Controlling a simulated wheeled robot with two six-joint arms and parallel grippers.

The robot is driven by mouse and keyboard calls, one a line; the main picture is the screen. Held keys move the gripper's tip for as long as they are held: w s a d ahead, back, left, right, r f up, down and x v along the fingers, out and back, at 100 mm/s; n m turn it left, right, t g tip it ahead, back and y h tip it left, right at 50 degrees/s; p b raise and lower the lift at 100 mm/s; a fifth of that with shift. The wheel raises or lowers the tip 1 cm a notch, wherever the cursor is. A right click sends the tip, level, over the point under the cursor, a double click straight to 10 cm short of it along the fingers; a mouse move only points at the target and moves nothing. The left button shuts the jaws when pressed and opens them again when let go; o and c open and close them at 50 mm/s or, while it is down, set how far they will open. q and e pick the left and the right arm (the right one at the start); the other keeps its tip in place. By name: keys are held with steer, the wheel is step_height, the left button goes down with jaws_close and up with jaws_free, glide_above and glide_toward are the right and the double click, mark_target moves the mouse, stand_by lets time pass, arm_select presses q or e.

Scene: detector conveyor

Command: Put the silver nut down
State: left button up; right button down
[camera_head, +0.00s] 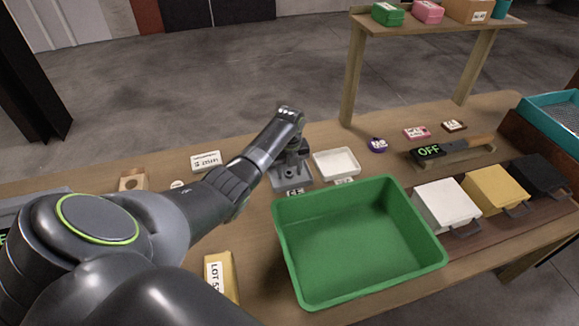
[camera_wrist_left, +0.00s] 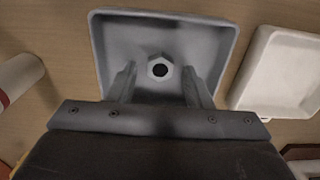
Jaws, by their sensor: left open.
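The silver nut (camera_wrist_left: 160,69) lies in a shallow grey tray (camera_wrist_left: 220,30) in the left wrist view. My left gripper (camera_wrist_left: 160,88) is open, with one finger on each side of the nut and a gap to each. In the head view my left gripper (camera_head: 292,168) points down over the same grey tray (camera_head: 303,182), and the arm hides the nut there. My right gripper is in neither view.
A white tray (camera_head: 336,150) stands right of the grey tray. A large green bin (camera_head: 428,247) is in front. White, yellow and black boxes (camera_head: 445,204) stand at the right. A yellow LOT block (camera_head: 231,280) lies left of the bin. A wooden shelf (camera_head: 440,24) stands behind.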

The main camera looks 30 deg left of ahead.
mark_target(290, 173)
arm_select(q)
step_height(290, 173, up, 12)
steer(key=b, duration=0.2)
steer(key=shift+r, duration=0.2)
steer(key=shift+f, duration=0.1)
stand_by(0.5)
